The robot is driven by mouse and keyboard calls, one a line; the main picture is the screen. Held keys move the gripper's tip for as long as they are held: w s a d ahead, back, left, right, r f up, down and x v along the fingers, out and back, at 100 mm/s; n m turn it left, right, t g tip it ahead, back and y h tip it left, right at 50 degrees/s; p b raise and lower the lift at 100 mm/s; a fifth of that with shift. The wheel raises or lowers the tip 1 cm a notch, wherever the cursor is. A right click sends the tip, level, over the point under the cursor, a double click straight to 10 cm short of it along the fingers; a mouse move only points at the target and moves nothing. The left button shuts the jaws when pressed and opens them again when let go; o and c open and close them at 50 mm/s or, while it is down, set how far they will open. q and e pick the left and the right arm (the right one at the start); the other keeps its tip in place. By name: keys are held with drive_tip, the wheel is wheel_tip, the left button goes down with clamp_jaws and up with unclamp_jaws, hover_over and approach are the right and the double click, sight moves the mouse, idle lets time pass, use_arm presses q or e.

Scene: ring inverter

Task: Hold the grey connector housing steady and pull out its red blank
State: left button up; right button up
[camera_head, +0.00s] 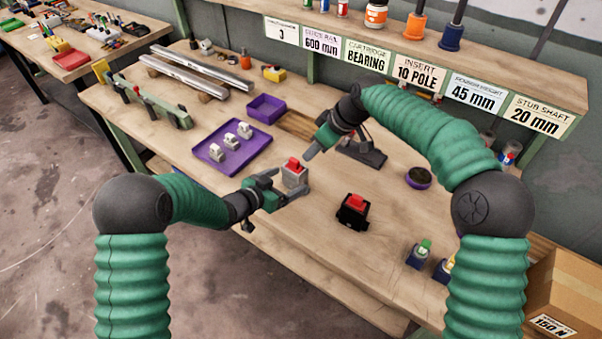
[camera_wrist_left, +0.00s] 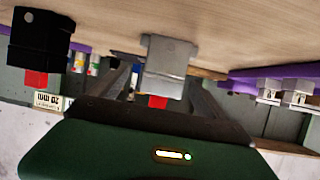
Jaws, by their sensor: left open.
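The grey connector housing (camera_head: 295,178) stands upright on the wooden bench, with the red blank (camera_head: 294,164) in its top. My left gripper (camera_head: 293,188) is open, low at the housing's near side; its fingers partly cover the housing's lower part. In the left wrist view, which is upside down, the housing (camera_wrist_left: 166,58) stands just ahead of the gripper, with the red blank (camera_wrist_left: 157,101) partly hidden by my gripper body. I cannot tell whether a finger touches it. My right gripper (camera_head: 311,150) is above and just right of the red blank; its jaw opening is unclear.
A black housing with a red top (camera_head: 353,211) stands to the right. A purple tray (camera_head: 232,152) with several grey-white connectors lies to the left, with a purple bin (camera_head: 265,108) behind. A dark stand (camera_head: 362,150) and a round dark puck (camera_head: 418,178) are behind right. Bench between is clear.

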sight(288, 177)
use_arm(q)
drive_tip(key=w, duration=0.1)
drive_tip(key=w+d+f, duration=0.1)
drive_tip(key=w, duration=0.1)
drive_tip(key=w+f, duration=0.1)
drive_tip(key=shift+w+d+f, duration=0.15)
drive_tip(key=shift+d, duration=0.2)
drive_tip(key=w+d, duration=0.1)
drive_tip(key=w+d+f, duration=0.1)
drive_tip(key=shift+d, duration=0.4)
drive_tip(key=shift+w+d, duration=0.1)
drive_tip(key=shift+d, duration=0.2)
drive_tip(key=shift+a, duration=0.4)
drive_tip(key=shift+c, duration=1.1)
drive_tip(key=shift+a, duration=0.3)
drive_tip(key=c, duration=0.5)
drive_tip(key=shift+d, duration=0.45)
drive_tip(key=c, duration=1.1)
drive_tip(key=shift+a, duration=0.1)
use_arm(e)
drive_tip(key=shift+s+a+r, duration=0.1)
drive_tip(key=shift+a, duration=0.4)
use_arm(q)
drive_tip(key=shift+a, duration=0.15)
use_arm(e)
drive_tip(key=shift+a, duration=0.1)
